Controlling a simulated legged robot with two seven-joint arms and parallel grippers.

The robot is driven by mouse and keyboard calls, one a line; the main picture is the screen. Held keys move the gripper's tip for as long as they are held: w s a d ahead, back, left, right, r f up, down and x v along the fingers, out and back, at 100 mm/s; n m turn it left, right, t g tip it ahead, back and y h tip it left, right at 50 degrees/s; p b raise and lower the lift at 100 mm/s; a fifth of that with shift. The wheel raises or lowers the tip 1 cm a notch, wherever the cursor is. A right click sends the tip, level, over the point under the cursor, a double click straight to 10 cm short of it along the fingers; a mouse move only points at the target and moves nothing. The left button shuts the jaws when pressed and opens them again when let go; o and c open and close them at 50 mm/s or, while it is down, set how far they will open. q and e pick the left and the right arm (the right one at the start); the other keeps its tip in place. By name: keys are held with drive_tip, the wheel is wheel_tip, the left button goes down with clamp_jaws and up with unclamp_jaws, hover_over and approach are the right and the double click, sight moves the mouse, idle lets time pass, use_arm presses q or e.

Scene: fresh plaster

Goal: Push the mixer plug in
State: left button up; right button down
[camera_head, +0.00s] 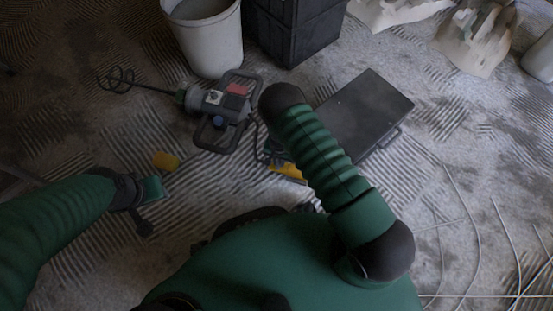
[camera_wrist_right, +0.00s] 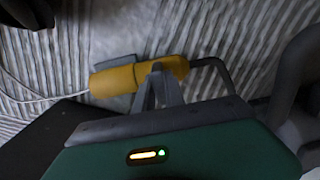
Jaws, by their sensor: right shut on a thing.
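The mixer (camera_head: 222,108), grey and black with a red label, lies on the floor left of centre. Its black cable runs down toward my right gripper. In the right wrist view, my right gripper (camera_wrist_right: 158,88) is shut on the yellow mixer plug (camera_wrist_right: 177,66), with the black cable (camera_wrist_right: 213,68) leaving it to the right. A larger yellow connector body (camera_wrist_right: 115,81) lies in line on the left, with a pale cable (camera_wrist_right: 30,99). The two yellow parts look touching; I cannot tell how deeply they are joined. My left gripper (camera_head: 153,189) is low at left; its jaws are unclear.
A white bucket (camera_head: 207,40) and black crates (camera_head: 290,30) stand at the back. A flat dark case (camera_head: 362,112) lies right of my right arm. Pale sacks (camera_head: 478,35) lie at the back right.

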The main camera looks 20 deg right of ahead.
drive_tip(key=c, duration=1.4)
unclamp_jaws()
drive_tip(key=shift+s+d, duration=0.1)
drive_tip(key=shift+d, duration=0.1)
drive_tip(key=shift+r, duration=0.1)
wheel_tip(320, 180, up, 17)
drive_tip(key=p, duration=0.9)
drive_tip(key=shift+f+p, duration=0.2)
drive_tip(key=shift+p, duration=0.2)
